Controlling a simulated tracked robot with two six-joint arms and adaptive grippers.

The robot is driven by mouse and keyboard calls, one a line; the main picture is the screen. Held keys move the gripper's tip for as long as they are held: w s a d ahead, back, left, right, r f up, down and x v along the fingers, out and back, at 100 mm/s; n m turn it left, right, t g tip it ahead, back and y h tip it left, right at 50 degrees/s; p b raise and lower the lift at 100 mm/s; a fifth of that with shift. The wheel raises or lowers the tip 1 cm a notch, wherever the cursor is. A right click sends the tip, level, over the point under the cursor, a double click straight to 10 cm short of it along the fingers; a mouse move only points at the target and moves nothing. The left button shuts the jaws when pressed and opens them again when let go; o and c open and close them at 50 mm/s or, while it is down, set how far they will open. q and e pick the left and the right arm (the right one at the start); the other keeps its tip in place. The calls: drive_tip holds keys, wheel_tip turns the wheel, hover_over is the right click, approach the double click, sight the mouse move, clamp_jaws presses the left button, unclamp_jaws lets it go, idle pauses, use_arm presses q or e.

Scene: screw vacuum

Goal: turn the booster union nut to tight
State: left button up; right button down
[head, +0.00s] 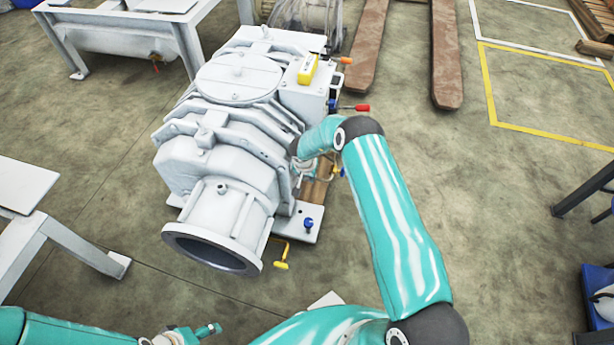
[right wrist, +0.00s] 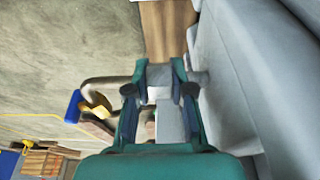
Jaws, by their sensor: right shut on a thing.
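The booster is a large white machine (head: 235,130) standing on the floor in the head view. My right arm reaches down at its right side, and my right gripper (head: 308,172) is low beside the casing, partly hidden by my own wrist. In the right wrist view, my right gripper (right wrist: 159,88) has its two fingers on either side of a pale grey piece (right wrist: 159,94), which seems to be the union nut, and is shut on it. Its thread and how tight it sits cannot be seen. My left gripper (head: 195,333) is at the bottom edge, away from the machine.
A valve with a blue handle (right wrist: 73,106) and a bent pipe are close to the gripper in the right wrist view. A red handle (head: 355,107) and a yellow handle (head: 282,264) stick out from the machine. Open floor (head: 480,200) lies to the right.

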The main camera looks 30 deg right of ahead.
sight(307, 178)
drive_tip(key=shift+w+d+f+g+y+b, duration=0.1)
drive_tip(key=shift+g+y+b, duration=0.3)
drive_tip(key=shift+b, duration=0.2)
idle(0.3)
drive_tip(key=c, duration=1.3)
unclamp_jaws()
drive_tip(key=r, duration=0.4)
drive_tip(key=a+r, duration=0.1)
drive_tip(key=r, duration=0.3)
drive_tip(key=s+r, duration=0.1)
drive_tip(key=r, duration=0.2)
drive_tip(key=shift+s+a+r, duration=0.1)
drive_tip(key=shift+a+r, duration=0.05)
drive_tip(key=shift+r, duration=0.25)
